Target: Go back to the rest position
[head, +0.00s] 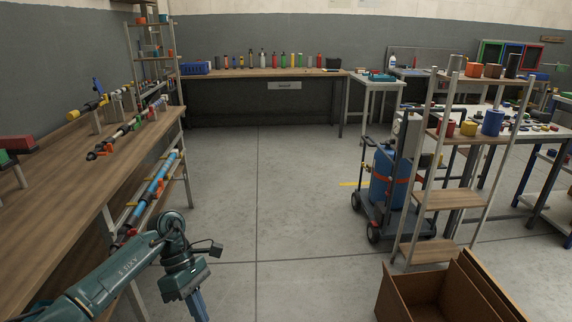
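My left arm comes in from the lower left, bent at the elbow. My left gripper (198,305) points down over the floor beside the long wooden bench and runs out of the bottom edge. Its fingertips are cut off, so I cannot tell whether it is open or holds anything. My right gripper is not in view. I cannot make out a hose reel for certain.
A wooden bench (45,190) with tools runs along the left, close to my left arm. An open cardboard box (405,300) and a shelf rack (450,199) stand at right, with a blue cylinder (388,175) on a cart behind. The middle floor is clear.

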